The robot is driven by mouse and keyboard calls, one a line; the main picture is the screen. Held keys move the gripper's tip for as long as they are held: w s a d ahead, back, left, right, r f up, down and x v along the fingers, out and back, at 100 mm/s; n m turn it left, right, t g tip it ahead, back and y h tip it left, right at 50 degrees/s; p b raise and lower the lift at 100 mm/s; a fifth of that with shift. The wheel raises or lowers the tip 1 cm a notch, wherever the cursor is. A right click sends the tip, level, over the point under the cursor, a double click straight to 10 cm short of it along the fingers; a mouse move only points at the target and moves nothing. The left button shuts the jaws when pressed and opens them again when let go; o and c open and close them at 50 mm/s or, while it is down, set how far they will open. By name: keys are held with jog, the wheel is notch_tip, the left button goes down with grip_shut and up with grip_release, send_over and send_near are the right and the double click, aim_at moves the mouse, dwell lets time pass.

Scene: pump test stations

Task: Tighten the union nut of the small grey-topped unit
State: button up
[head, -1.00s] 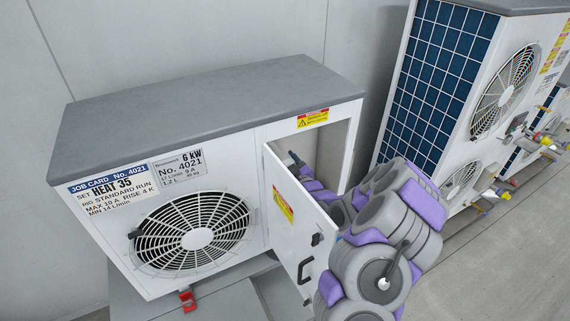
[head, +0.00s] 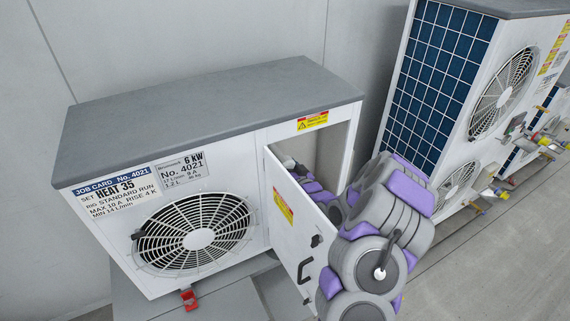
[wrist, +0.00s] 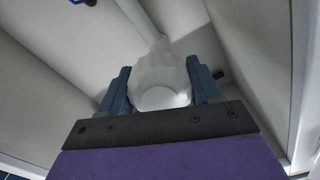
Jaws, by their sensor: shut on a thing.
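The small grey-topped unit (head: 205,115) stands at the left in the head view, with its side door (head: 300,225) swung open. My arm reaches in past the door. In the wrist view my gripper (wrist: 160,90) has its two blue fingers shut on a white, faceted, nut-like piece (wrist: 160,82), one finger on each side. A white pipe (wrist: 140,18) runs up behind that piece. It looks like the union nut, but its threads are hidden. In the head view the door and my arm hide most of the compartment.
The open door and the compartment wall (head: 333,150) bound my arm closely on both sides. A larger unit with a blue grille (head: 435,80) stands at the right, with valves (head: 548,142) beyond it. Grey floor (head: 480,260) is clear at the lower right.

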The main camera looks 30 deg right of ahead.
jog(key=shift+f+m, duration=0.15)
jog(key=shift+m, duration=0.15)
dwell(0.4)
jog(key=o, duration=1)
jog(key=shift+d, duration=0.15)
jog(key=shift+o, duration=0.2)
jog(key=shift+s, duration=0.1)
jog(key=s+p, duration=0.8)
jog(key=s, duration=0.9)
jog(key=shift+d, duration=0.35)
jog(key=shift+s, duration=0.15)
